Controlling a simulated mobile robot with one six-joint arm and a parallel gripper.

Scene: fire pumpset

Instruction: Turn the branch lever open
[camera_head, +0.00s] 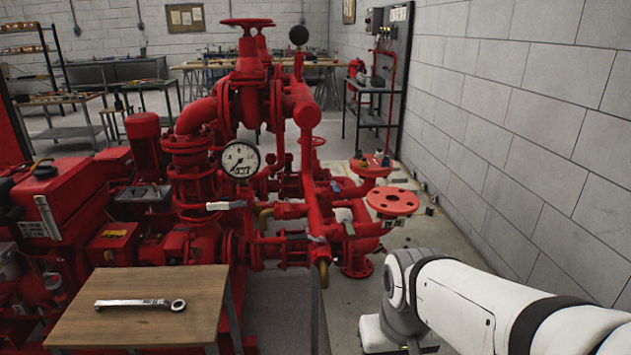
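The red pumpset (310,190) fills the middle of the view. Several small levers show on its pipework. A pale lever (226,205) lies about level below the pressure gauge. Another pale lever handle (343,214) sits on the right side, near a red round flange (392,201). A small blue handle (335,186) is just above it. I cannot tell which of these is the branch lever, or whether its valve is open. My white arm reaches in from the lower right, right of the pipework and apart from it. My gripper is not visible.
A wooden table (122,322) at the lower left holds a wrench (140,304). A white pressure gauge (240,160) faces me. A block wall (530,120) runs along the right. Some open floor (345,300) lies between the pipework and my arm.

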